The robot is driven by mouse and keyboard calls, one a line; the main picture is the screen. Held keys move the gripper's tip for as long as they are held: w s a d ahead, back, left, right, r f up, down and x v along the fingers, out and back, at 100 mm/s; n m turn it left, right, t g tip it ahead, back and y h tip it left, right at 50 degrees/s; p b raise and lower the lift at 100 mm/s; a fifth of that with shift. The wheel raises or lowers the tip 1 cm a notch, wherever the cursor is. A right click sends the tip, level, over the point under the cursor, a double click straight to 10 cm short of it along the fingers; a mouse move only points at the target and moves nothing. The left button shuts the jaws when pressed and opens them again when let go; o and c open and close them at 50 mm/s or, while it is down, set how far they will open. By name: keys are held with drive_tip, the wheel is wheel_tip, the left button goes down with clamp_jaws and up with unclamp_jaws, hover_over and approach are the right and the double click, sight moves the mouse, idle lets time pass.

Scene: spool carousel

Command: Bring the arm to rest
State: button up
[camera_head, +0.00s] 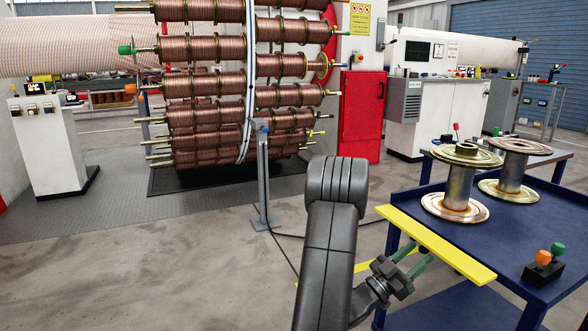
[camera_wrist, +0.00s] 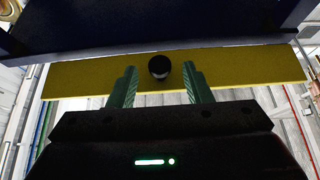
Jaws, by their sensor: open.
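My arm reaches up from the bottom of the head view and folds over. My gripper (camera_head: 417,256) is at its lower right, close to the yellow strip (camera_head: 436,244) along the near-left edge of the blue table. Its two green fingers are apart. In the wrist view my gripper (camera_wrist: 160,76) is open, with the yellow strip (camera_wrist: 75,80) across the picture beyond the fingers. A small dark round knob (camera_wrist: 159,66) shows between the fingertips in that view. I cannot tell whether it touches them.
The blue table (camera_head: 470,213) holds two empty metal spools (camera_head: 458,185) (camera_head: 510,170) and a dark block with orange and green knobs (camera_head: 545,262). A grey post (camera_head: 263,180) stands left of my arm. The carousel of copper spools (camera_head: 205,82) is behind.

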drive_tip(key=shift+w+d+r, duration=0.1)
drive_tip(key=shift+d+r, duration=0.15)
drive_tip(key=shift+r, duration=0.1)
drive_tip(key=shift+f, duration=0.2)
drive_tip(key=p+v, duration=0.2)
drive_tip(key=v, duration=1.2)
drive_tip(key=x, duration=0.9)
drive_tip(key=b+x, duration=0.1)
drive_tip(key=x, duration=0.4)
drive_tip(key=shift+r, duration=0.4)
drive_tip(key=y+p, duration=0.1)
drive_tip(key=p, duration=0.1)
drive_tip(key=r+p, duration=0.1)
drive_tip(key=p, duration=0.2)
drive_tip(key=shift+a+y, duration=0.25)
drive_tip(key=shift+y, duration=0.15)
drive_tip(key=shift+f+g+y+p, duration=0.1)
drive_tip(key=shift+g+y+p, duration=0.2)
drive_tip(key=shift+p, duration=0.1)
